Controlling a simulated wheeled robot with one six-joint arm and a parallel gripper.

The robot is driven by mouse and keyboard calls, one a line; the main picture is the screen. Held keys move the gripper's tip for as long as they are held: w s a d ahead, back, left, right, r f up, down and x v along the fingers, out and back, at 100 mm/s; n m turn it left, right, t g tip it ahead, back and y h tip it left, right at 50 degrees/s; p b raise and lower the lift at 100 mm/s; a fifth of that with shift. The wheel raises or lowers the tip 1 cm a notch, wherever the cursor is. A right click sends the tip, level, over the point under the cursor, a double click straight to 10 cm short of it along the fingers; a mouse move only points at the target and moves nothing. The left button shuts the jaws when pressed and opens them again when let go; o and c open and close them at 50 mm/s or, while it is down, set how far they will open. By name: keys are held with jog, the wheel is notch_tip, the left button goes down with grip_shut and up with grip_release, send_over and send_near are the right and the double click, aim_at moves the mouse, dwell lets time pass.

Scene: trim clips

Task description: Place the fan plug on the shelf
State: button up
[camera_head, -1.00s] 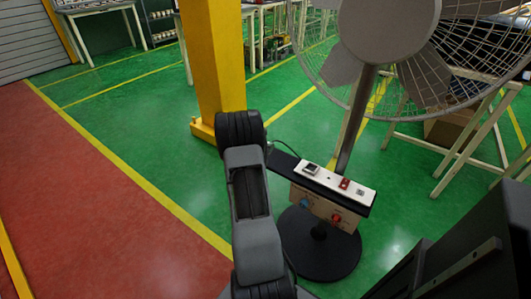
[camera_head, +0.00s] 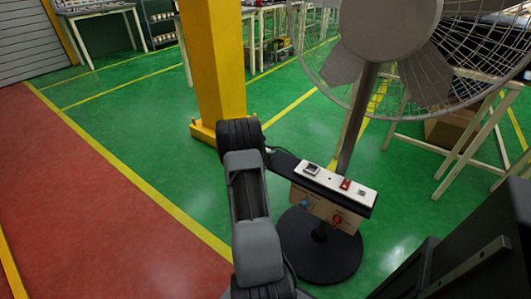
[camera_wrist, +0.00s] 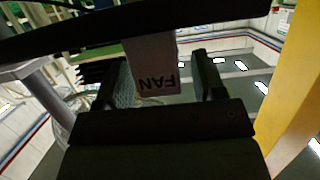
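A pale grey plug block marked FAN (camera_wrist: 153,72) sits between the two fingers of my gripper (camera_wrist: 160,80) in the wrist view; its lettering appears upside down. A gap shows between the block and the right finger, and the gripper looks open around it. The block meets the edge of a dark band, apparently the shelf (camera_wrist: 60,33). In the head view, the black shelf (camera_head: 283,163) is on the fan stand, beside the white switch panel (camera_head: 337,184). My arm hides the gripper and block there. Whether the block rests on the shelf is unclear.
The standing fan (camera_head: 391,28) rises on a pole above a round black base (camera_head: 320,262). Blue (camera_head: 304,203) and red (camera_head: 337,219) parts are on the panel's front. A yellow column (camera_head: 213,65) stands close behind my arm. Green floor is clear left.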

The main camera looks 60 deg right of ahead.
jog(key=shift+a+r, duration=0.2)
jog(key=shift+r, duration=0.05)
jog(key=w+a+r+n+t+y+p, duration=0.1)
jog(key=w+a+r+n+t+y, duration=0.25)
jog(key=a, duration=0.65)
jog(key=w+a+r+n+t+y+p, duration=0.1)
jog(key=w+a+r+n+t+y, duration=0.25)
jog(key=a, duration=0.75)
jog(key=w+a+r+n+t+y+p, duration=0.1)
jog(key=w+a+r+t+y, duration=0.1)
jog(key=w+a+r, duration=0.6)
jog(key=s+a+r+n+y, duration=0.1)
jog(key=s+a+n+y, duration=0.55)
jog(key=a, duration=0.65)
jog(key=s+a+n+g, duration=0.1)
jog(key=s+a+g, duration=0.2)
jog(key=s, duration=0.5)
jog(key=s+a+r+n+g+h, duration=0.1)
jog(key=s+a+n+g, duration=0.1)
jog(key=s, duration=0.7)
jog(key=shift+a+r+g, duration=0.3)
jog(key=shift+a+g, duration=0.15)
jog(key=shift+g, duration=0.15)
jog(key=shift+n, duration=0.25)
